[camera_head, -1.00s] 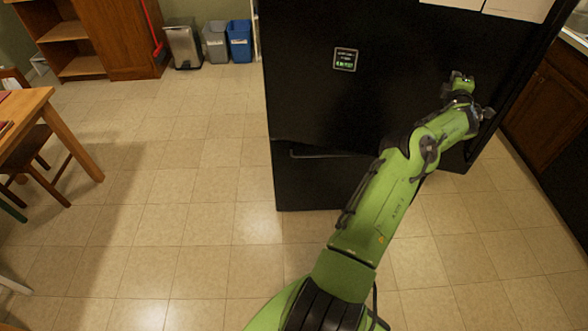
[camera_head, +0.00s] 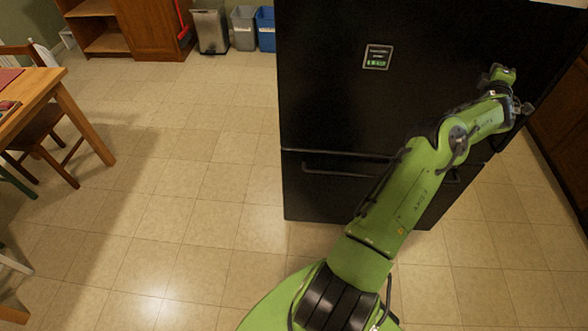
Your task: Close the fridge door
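The black fridge (camera_head: 340,110) stands at the upper centre right, with a small framed magnet on its door (camera_head: 420,40). The door's lower edge runs just above the drawer (camera_head: 320,195) and looks nearly in line with its front. I cannot tell whether the door is fully shut. My green arm reaches up from the bottom to the door's right part. My gripper (camera_head: 518,95) is at or very near the door's surface there. Its fingers are too small and partly hidden to show whether they are open or shut.
A wooden table (camera_head: 65,95) and a chair (camera_head: 45,135) stand at the left. A steel trash can (camera_head: 211,32), a grey bin (camera_head: 244,28) and a blue bin (camera_head: 265,28) stand at the back. Brown cabinets (camera_head: 562,110) are at the right. The tiled floor (camera_head: 190,190) between is clear.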

